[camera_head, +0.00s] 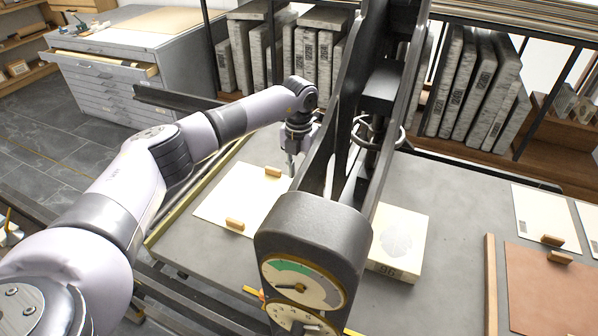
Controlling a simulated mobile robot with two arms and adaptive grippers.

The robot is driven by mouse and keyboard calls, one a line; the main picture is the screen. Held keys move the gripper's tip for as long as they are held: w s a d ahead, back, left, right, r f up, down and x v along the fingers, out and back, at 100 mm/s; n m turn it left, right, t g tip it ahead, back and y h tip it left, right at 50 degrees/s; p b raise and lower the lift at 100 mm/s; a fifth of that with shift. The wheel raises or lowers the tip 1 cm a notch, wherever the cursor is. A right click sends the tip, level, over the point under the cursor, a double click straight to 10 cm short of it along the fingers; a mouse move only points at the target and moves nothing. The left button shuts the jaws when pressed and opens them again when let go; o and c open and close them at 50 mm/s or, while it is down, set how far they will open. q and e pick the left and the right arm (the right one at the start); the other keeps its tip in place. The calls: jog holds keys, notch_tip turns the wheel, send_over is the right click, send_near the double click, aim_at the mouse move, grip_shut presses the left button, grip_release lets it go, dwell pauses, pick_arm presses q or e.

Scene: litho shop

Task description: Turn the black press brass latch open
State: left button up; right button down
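The black press (312,228) stands in the middle of the view, with two round dials on its front end. No brass latch can be made out for certain. A small orange and yellow piece (255,293) shows at the left of the dials, too small to identify. My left arm reaches in from the left, and my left gripper (291,165) points down close beside the left side of the press, above the grey bed. Its fingers are small and partly hidden, so I cannot tell whether they are open. My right gripper is not in view.
A pale stone (408,228) lies right of the press on the grey bed (455,235). A cream sheet (243,200) with wooden blocks lies left. A brown board (555,292) lies at the right. Racks of upright slabs (478,85) stand behind; a grey drawer cabinet (100,88) is at back left.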

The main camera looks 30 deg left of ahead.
pick_arm(q)
notch_tip(320, 180, up, 12)
jog(key=shift+f, duration=0.2)
dwell(0.5)
